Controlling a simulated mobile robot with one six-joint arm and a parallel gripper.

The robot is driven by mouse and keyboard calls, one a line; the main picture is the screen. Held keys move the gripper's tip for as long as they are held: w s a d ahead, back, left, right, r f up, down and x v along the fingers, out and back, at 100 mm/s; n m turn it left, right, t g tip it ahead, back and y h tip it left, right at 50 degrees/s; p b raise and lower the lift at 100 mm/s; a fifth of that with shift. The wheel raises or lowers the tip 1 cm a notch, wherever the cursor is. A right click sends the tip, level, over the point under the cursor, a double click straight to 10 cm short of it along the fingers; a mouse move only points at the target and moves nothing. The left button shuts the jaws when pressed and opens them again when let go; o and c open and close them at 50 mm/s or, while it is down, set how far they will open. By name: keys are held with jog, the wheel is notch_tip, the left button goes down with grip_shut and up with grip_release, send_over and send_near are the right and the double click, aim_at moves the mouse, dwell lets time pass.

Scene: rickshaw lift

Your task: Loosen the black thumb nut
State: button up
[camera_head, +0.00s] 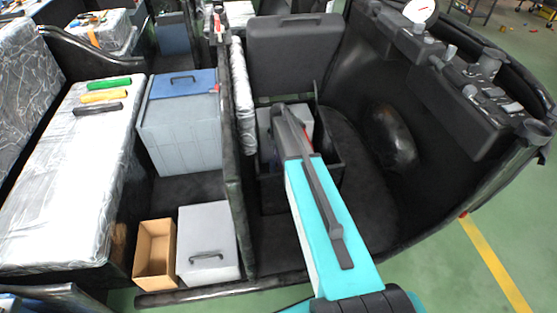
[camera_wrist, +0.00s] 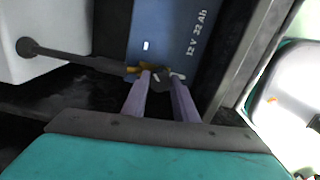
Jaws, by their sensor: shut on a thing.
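The black thumb nut (camera_wrist: 161,78) sits at the edge of a blue battery (camera_wrist: 172,38) marked "12 V 32 Ah" in the wrist view. My gripper (camera_wrist: 161,82) has its two pale purple fingers closed around the nut, which they partly cover. A brass-coloured piece (camera_wrist: 141,68) lies just left of the nut. A dark rod (camera_wrist: 75,55) runs from there to a round end on a white block (camera_wrist: 45,22). In the head view my teal arm reaches down into the vehicle's front well and hides the nut and fingertips.
A dark partition (camera_head: 236,170) stands to the left. A grey-blue bin (camera_head: 183,130), a grey box (camera_head: 208,245) and a cardboard box (camera_head: 154,255) lie beyond it.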

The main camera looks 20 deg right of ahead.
jog(key=shift+w+r+n, duration=0.1)
jog(key=shift+w+n, duration=0.05)
jog(key=shift+n, duration=0.25)
jog(key=o, duration=1)
jog(key=shift+o, duration=0.3)
jog(key=shift+r, duration=0.1)
notch_tip(320, 180, up, 14)
jog(key=b, duration=0.1)
jog(key=shift+f, duration=0.25)
jog(key=shift+s, duration=0.2)
